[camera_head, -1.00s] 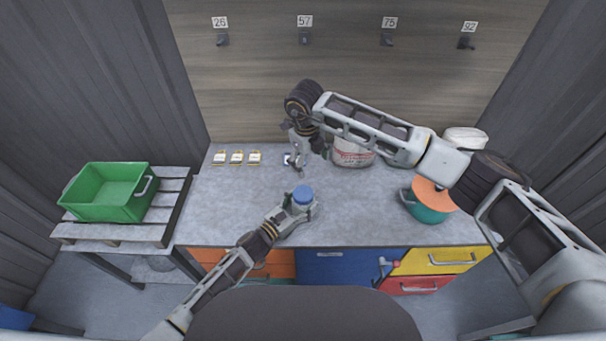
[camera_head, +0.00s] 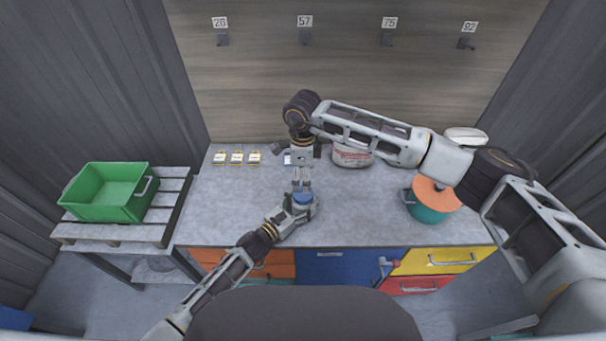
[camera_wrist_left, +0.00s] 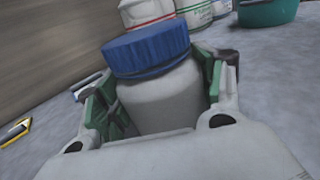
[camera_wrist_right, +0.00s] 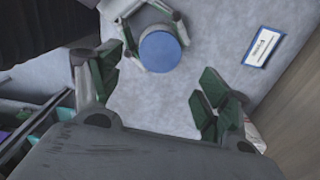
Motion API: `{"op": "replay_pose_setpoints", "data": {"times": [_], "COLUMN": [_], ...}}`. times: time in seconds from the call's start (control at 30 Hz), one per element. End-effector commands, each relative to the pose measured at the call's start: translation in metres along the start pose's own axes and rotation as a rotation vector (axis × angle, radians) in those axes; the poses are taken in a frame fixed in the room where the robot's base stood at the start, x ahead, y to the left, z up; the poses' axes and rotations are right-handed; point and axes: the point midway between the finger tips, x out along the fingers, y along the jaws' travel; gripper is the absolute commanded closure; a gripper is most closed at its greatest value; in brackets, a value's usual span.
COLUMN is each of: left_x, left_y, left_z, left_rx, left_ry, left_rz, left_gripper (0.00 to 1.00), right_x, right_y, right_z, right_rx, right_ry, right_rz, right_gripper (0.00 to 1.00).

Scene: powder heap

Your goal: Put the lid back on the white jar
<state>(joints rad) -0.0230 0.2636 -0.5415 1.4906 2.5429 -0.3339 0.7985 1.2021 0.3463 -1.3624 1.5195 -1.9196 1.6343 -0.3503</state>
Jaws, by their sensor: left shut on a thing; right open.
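The white jar (camera_wrist_left: 165,100) stands upright on the grey worktop with the blue lid (camera_wrist_left: 147,48) on its top. I cannot tell whether the lid is screwed tight. My left gripper (camera_head: 299,210) is shut around the jar body; its green pads press the jar's sides in the left wrist view. My right gripper (camera_head: 302,186) reaches down from above, just over the lid. In the right wrist view its fingers (camera_wrist_right: 160,88) are spread wide and empty, and the lid (camera_wrist_right: 160,51) lies beyond them, slightly off the middle between them.
White tubs with red print (camera_head: 352,153) stand at the back, partly behind my right arm. A teal pot with an orange lid (camera_head: 432,198) is at the right. Several small yellow-edged cards (camera_head: 237,157) lie back left. A green crate (camera_head: 110,192) sits on a pallet at the left.

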Motion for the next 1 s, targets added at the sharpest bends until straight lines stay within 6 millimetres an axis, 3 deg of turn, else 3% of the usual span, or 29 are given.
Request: {"op": "replay_pose_setpoints", "data": {"times": [0.23,0.7,1.0], "left_x": [0.0,0.0,0.0], "left_y": [0.0,0.0,0.0], "left_z": [0.0,0.0,0.0], "left_rx": [0.0,0.0,0.0], "left_ry": [0.001,0.001,0.001], "left_rz": [0.0,0.0,0.0], "left_gripper": [0.99,0.99,0.99], "right_x": [0.0,0.001,0.019], "right_y": [0.0,0.0,0.001], "right_z": [0.001,0.001,0.0], "right_rx": [-0.087,-0.094,-0.094], "right_ry": [-0.003,-0.002,-0.001], "right_rz": [-0.001,0.0,0.002], "right_gripper": [0.23,0.23,0.23]}}
